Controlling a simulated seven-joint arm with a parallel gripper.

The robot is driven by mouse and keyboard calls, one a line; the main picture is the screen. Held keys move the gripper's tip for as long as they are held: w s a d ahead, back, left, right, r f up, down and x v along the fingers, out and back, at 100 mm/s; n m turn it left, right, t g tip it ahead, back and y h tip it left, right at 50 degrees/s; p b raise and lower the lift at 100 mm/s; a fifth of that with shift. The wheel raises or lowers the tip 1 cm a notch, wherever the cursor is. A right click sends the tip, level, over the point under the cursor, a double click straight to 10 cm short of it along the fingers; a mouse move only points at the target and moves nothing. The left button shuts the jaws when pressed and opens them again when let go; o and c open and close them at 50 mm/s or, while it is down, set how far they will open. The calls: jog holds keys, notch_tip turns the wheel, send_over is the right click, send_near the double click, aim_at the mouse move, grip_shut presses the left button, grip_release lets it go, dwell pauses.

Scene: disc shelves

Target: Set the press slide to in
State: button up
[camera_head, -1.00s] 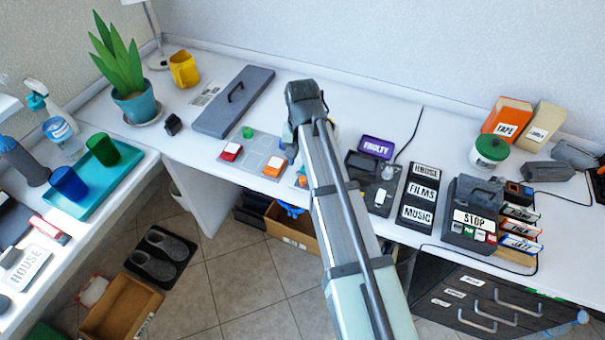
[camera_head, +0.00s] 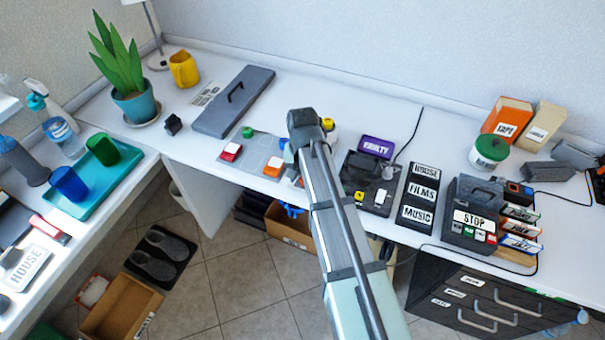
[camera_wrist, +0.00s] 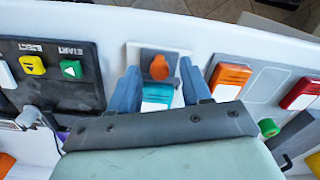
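In the wrist view, a small fixture with a white base (camera_wrist: 183,98), a grey plate and an orange knob (camera_wrist: 159,67) lies straight ahead; I take it for the press slide. A teal block (camera_wrist: 157,95) sits on the near side of the knob. My gripper (camera_wrist: 160,70) is open, with one blue-grey finger on each side of the knob and teal block. I cannot tell whether the fingers touch either. No label for the slide's positions is readable. In the head view, my arm hides most of the fixture and the fingers.
A black panel with yellow EJECT and green START buttons (camera_wrist: 71,69) is left of the fixture in the wrist view. A grey board with an orange switch (camera_wrist: 229,81) and red switch (camera_wrist: 301,95) is right. A green knob (camera_wrist: 268,128) stands near my gripper.

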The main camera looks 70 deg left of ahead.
grip_shut()
dwell(0.4)
jog(key=w+a, duration=0.5)
jog(key=shift+w+a, duration=0.35)
jog(key=shift+a, duration=0.05)
jog(key=shift+c, duration=1.7)
grip_release()
jog(key=o, duration=0.4)
jog(key=shift+c, duration=0.2)
jog(key=shift+d+r, duration=0.1)
